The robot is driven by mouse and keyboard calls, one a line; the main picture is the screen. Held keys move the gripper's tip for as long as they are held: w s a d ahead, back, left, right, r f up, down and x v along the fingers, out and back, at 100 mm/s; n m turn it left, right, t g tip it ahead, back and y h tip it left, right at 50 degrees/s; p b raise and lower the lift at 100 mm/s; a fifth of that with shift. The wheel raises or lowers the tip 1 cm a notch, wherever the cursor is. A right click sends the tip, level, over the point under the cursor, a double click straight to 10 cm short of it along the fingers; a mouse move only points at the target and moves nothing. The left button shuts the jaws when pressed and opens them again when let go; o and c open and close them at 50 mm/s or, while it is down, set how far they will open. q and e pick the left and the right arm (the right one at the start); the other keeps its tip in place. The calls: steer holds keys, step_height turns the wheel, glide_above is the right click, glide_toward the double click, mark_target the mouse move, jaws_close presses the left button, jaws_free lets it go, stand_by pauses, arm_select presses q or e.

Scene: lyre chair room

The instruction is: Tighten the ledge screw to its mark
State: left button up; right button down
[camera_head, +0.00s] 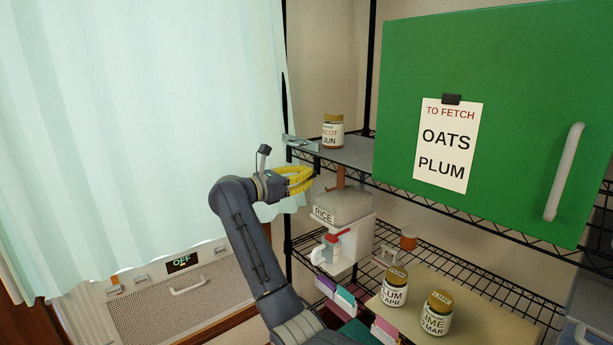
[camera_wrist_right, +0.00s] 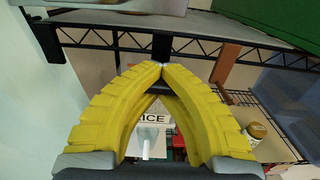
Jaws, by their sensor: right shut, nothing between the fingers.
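My right gripper (camera_head: 308,180) has yellow ribbed fingers and is just below the left end of the upper wire shelf (camera_head: 358,153). In the right wrist view its fingertips (camera_wrist_right: 162,67) meet with nothing between them, close under the shelf's dark edge. A grey metal piece (camera_head: 300,142) sits on the shelf's left end, above the fingers. An orange-brown upright piece (camera_head: 341,176) hangs under the shelf, right of the fingers; it also shows in the right wrist view (camera_wrist_right: 225,62). I cannot tell which of these is the ledge screw, and I see no mark. My left gripper is not in view.
A jar (camera_head: 333,131) stands on the upper shelf. A green door (camera_head: 520,110) with a note (camera_head: 447,145) blocks the right. Jars (camera_head: 437,314) stand lower. A pale curtain (camera_head: 130,120) hangs left.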

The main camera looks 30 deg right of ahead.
steer(key=c, duration=2.2)
jaws_free()
steer(key=shift+f, duration=0.15)
steer(key=c, duration=0.7)
jaws_free()
steer(key=a, duration=0.8)
steer(key=s+a, duration=0.1)
steer(key=a, duration=0.3)
steer(key=shift+s, duration=0.1)
